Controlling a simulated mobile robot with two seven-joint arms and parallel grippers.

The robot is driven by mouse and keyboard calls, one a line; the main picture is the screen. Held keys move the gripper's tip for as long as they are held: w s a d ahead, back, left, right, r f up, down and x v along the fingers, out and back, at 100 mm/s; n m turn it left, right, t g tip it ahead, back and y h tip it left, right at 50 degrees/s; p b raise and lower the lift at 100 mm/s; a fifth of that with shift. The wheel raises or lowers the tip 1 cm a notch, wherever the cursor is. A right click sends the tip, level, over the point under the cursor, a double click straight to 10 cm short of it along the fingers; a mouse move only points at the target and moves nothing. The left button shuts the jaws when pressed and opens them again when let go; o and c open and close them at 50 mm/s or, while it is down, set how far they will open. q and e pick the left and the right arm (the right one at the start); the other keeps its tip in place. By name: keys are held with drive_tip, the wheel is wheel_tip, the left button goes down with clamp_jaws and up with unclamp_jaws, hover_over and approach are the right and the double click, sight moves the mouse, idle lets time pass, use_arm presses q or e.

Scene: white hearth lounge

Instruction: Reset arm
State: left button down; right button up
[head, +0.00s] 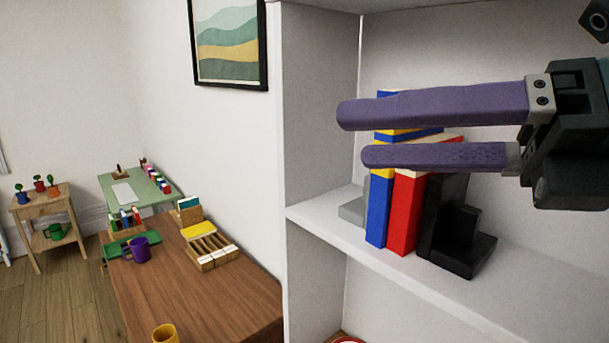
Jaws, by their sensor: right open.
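My right gripper (352,135) comes in from the right at shelf height. Its two purple fingers point left, parted, with nothing between them. They pass in front of the books and hide part of them. A blue book (377,215) and a red book (405,215) stand upright, side by side, on the white shelf (335,222). A black bookend (462,250) stands to their right and a grey bookend (352,211) shows at their left. I cannot tell whether the fingers touch the books. My left gripper is not in view.
A white shelf side panel (305,120) stands left of the books. A brown wooden table (185,290) holds a purple mug (139,248), a yellow mug (165,334) and a slotted wooden rack (212,249). A green table (150,193) and a small plant stand (45,210) are farther back. Floor shows at left.

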drive_tip(key=w+d+r+m+t+h, duration=0.2)
drive_tip(key=d+r+m+t+h, duration=0.1)
drive_tip(key=m+t, duration=0.55)
drive_tip(key=w+d+r+m+t+h, duration=0.1)
drive_tip(key=d+r+m+t+h, duration=0.3)
drive_tip(key=m, duration=0.7)
drive_tip(key=d+f+m+g+h, duration=0.2)
drive_tip(key=d+f+m+h, duration=0.55)
drive_tip(key=f+m, duration=0.35)
drive_tip(key=s+d+f+m+g+h, duration=0.1)
drive_tip(key=s+f+m+g+h, duration=0.1)
drive_tip(key=s+f+m+g, duration=0.7)
drive_tip(key=s+a+f+g+y, duration=0.1)
drive_tip(key=s+a+f+g, duration=0.15)
drive_tip(key=s+f, duration=0.35)
drive_tip(key=s+a+f+g+y, duration=0.1)
drive_tip(key=s+f+g, duration=0.25)
drive_tip(key=s, duration=0.45)
wheel_tip(320, 180, up, 12)
drive_tip(key=w+t+p, duration=0.1)
drive_tip(key=p, duration=1.2)
drive_tip(key=shift+r, duration=0.2)
drive_tip(key=shift+f+n, duration=0.1)
drive_tip(key=shift+n, duration=0.15)
drive_tip(key=shift+c, duration=0.2)
